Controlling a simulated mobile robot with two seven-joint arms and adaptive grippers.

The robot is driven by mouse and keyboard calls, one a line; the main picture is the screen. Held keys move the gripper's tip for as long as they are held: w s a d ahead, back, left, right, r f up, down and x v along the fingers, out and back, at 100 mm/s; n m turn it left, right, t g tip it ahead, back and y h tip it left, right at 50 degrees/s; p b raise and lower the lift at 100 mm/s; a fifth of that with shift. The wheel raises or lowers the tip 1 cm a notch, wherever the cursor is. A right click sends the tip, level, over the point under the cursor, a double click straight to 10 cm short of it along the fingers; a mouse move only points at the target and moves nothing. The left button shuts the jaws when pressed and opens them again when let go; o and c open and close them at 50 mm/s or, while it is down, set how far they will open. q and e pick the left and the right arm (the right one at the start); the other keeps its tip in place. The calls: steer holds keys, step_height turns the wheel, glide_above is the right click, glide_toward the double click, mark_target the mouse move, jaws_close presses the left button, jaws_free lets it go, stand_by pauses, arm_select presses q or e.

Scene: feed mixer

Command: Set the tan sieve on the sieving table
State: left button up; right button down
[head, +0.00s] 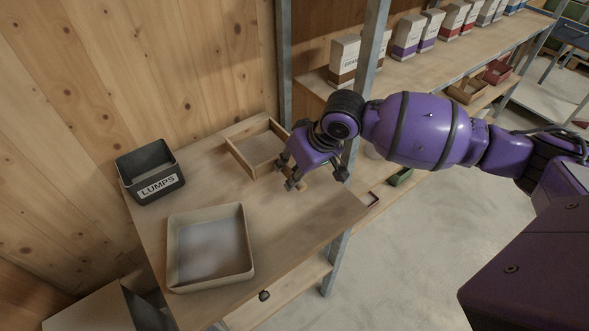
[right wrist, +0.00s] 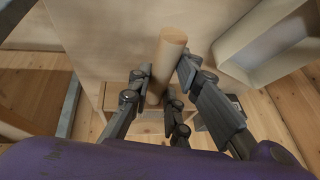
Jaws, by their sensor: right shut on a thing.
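The tan sieve (head: 247,135) is a square wooden frame with a pale mesh, at the back right of the sieving table (head: 285,228) in the head view. Its round wooden handle (right wrist: 168,62) shows between the fingers in the right wrist view, with part of the wooden frame (right wrist: 118,95) below. My right gripper (head: 300,183) is shut on the handle, and its arm comes in from the right. The frame looks level; whether it rests on the tabletop or hangs just above it, I cannot tell. My left gripper is not in view.
A dark bin labelled LUMPS (head: 157,186) stands at the table's left. A tan tray (head: 173,248) with a grey bottom stands at the front. A metal post (head: 368,75) and a shelf with several bags (head: 408,36) are close behind my right arm. The table's middle is clear.

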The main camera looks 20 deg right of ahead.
steer(key=w+f, duration=0.1)
steer(key=w+d+f, duration=0.1)
steer(key=f, duration=0.1)
steer(key=w+f, duration=0.1)
steer(key=shift+w+d+f+b, duration=0.25)
steer(key=shift+w+d+b, duration=0.05)
steer(key=shift+w+d+f, duration=0.2)
steer(key=shift+w+f, duration=0.15)
steer(key=shift+f, duration=0.05)
steer(key=shift+w+d+f, duration=0.1)
steer(key=shift+w+f, duration=0.1)
steer(key=shift+f, duration=0.05)
step_height(320, 180, down, 2)
steer(key=shift+f, duration=0.6)
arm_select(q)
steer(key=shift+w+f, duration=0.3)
